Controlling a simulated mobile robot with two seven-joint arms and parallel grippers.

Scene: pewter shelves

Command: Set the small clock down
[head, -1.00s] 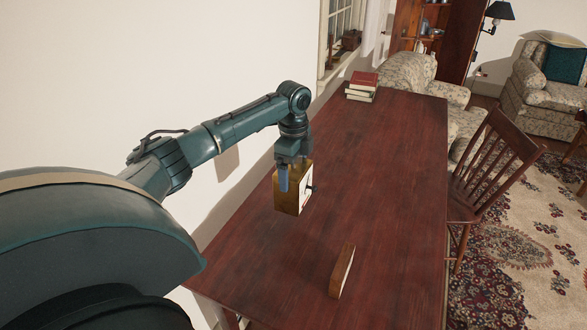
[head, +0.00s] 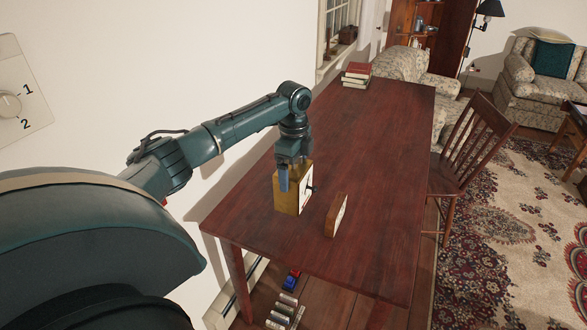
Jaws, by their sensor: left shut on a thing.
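The small clock (head: 291,195) is a boxy golden-brown case with a pale face turned to the right. My left gripper (head: 294,178) is shut on its upper part, fingers pointing down. The clock is upright over the left part of the dark red wooden table (head: 365,145); I cannot tell whether its base touches the tabletop. A second brown block-like thing with a pale face (head: 336,215) stands on the table just right of the clock, apart from it. My right gripper does not show.
A stack of books (head: 356,75) lies at the table's far end. A wooden chair (head: 470,150) stands at the right side. Several small items (head: 285,308) are below the near edge. The table's middle is clear.

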